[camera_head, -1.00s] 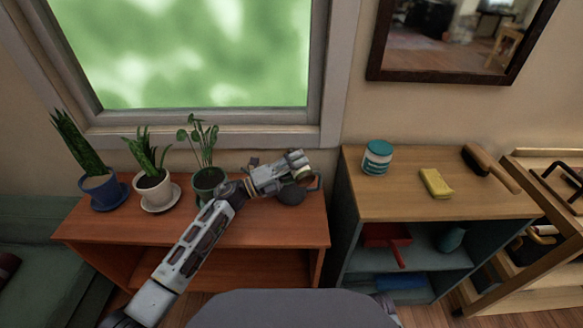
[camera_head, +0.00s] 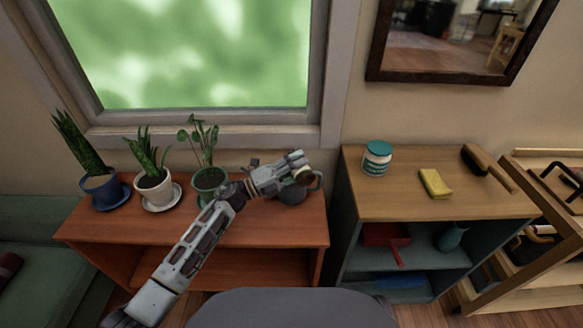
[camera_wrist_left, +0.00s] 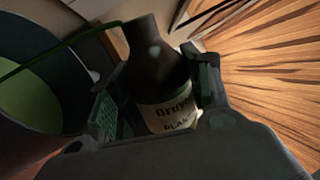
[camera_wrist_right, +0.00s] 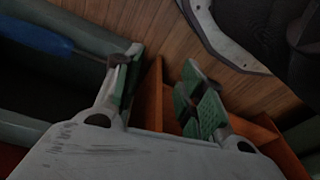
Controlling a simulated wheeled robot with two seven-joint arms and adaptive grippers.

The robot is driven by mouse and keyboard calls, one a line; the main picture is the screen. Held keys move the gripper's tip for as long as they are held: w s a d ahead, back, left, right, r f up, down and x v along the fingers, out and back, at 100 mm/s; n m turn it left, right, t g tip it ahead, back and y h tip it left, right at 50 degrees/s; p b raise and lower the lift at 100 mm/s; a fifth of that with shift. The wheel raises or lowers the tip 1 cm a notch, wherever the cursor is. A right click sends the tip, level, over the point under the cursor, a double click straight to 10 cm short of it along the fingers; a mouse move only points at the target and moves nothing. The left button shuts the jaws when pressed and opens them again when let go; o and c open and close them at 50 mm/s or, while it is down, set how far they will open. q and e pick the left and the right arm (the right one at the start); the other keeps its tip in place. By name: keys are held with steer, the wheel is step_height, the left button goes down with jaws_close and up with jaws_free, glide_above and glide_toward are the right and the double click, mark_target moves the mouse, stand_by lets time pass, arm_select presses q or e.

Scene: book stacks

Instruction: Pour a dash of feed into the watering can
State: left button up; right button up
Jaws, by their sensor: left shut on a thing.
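My left gripper (camera_head: 298,172) is shut on a dark brown bottle (camera_wrist_left: 157,75) with a cream label bearing partly readable print that includes "PLAN". In the head view the gripper holds it over the dark grey watering can (camera_head: 292,194), at the right end of the red-brown shelf unit. The can is partly hidden by the gripper. In the left wrist view a large dark round vessel (camera_wrist_left: 75,70) with a green inside stands left of the bottle; I cannot tell for sure that it is the can. My right gripper (camera_wrist_right: 160,85) is open and empty, low above the floor.
Three potted plants (camera_head: 100,186) (camera_head: 154,185) (camera_head: 208,178) stand left of the can on the shelf unit (camera_head: 240,232). A wooden-topped cabinet (camera_head: 430,200) to the right bears a teal-lidded tub (camera_head: 377,160), a yellow sponge (camera_head: 434,184) and a brush (camera_head: 488,168).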

steer(key=shift+w+f, duration=0.15)
arm_select(q)
steer(key=shift+r, duration=0.1)
steer(key=shift+p, duration=0.3)
steer(key=m+b, duration=0.1)
steer(key=b, duration=0.1)
steer(key=shift+w+m+g+b, duration=0.15)
steer(key=shift+m+g+b, duration=0.25)
steer(key=shift+w+a+r+m+b, duration=0.1)
steer(key=shift+m+b, duration=0.4)
steer(key=shift+r+g, duration=0.2)
steer(key=shift+g, duration=0.2)
arm_select(e)
steer(key=shift+t, duration=0.3)
steer(key=r, duration=0.3)
steer(key=w+a+r, duration=0.1)
steer(key=r, duration=0.1)
steer(key=shift+r, duration=0.25)
arm_select(q)
steer(key=shift+m, duration=0.4)
